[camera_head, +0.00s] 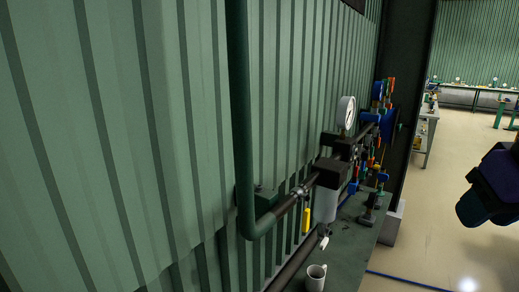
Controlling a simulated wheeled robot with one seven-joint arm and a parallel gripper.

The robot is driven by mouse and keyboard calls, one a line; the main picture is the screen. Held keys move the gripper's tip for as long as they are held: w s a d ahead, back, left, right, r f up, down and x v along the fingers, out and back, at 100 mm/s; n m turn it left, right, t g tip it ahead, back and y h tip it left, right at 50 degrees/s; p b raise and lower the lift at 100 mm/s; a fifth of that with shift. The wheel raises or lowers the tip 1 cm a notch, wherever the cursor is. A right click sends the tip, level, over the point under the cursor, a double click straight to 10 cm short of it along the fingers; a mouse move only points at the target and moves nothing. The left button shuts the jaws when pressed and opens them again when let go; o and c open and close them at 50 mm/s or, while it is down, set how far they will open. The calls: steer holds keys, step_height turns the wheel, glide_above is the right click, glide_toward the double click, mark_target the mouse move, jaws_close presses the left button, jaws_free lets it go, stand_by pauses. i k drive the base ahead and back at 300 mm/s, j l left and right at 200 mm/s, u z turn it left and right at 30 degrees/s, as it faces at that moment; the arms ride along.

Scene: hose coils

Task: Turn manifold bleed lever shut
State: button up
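The manifold is a dark pipe run (284,206) along the green corrugated wall, with a dark block (332,173) and a round white gauge (346,113). A yellow lever (306,220) hangs straight down from a fitting on the pipe. A small white part (324,242) sits lower, under a pale cylindrical bowl (327,205). Several red, blue and orange handles crowd the far end, too small to tell apart. I cannot tell which is the bleed lever. A dark blue part of my arm shows at the right edge, well apart from the manifold; my gripper is not seen.
A dark bench (346,250) runs below the manifold, with a white mug (316,277) at its near end. A blue hose (408,282) lies on the floor. The pale floor (440,220) at right looks clear. Another workbench (425,135) stands farther back.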

mark_target(357, 168)
steer(key=i+l+z, duration=0.2)
steer(key=i+l, duration=0.2)
steer(key=i+l+u, duration=0.1)
steer(key=u, duration=0.25)
steer(key=l+u, duration=0.1)
steer(key=u, duration=0.3)
steer(key=i+l+u, duration=0.1)
steer(key=u, duration=0.25)
steer(key=i+l+u, duration=0.1)
steer(key=l+u, duration=0.35)
steer(key=l, duration=0.7)
steer(key=l+u, duration=0.4)
steer(key=l, duration=0.8)
steer(key=k+l, duration=0.1)
steer(key=l, duration=1.5)
steer(key=k+j, duration=0.15)
steer(key=j, duration=0.25)
steer(key=k+j, duration=0.15)
steer(key=j, duration=0.25)
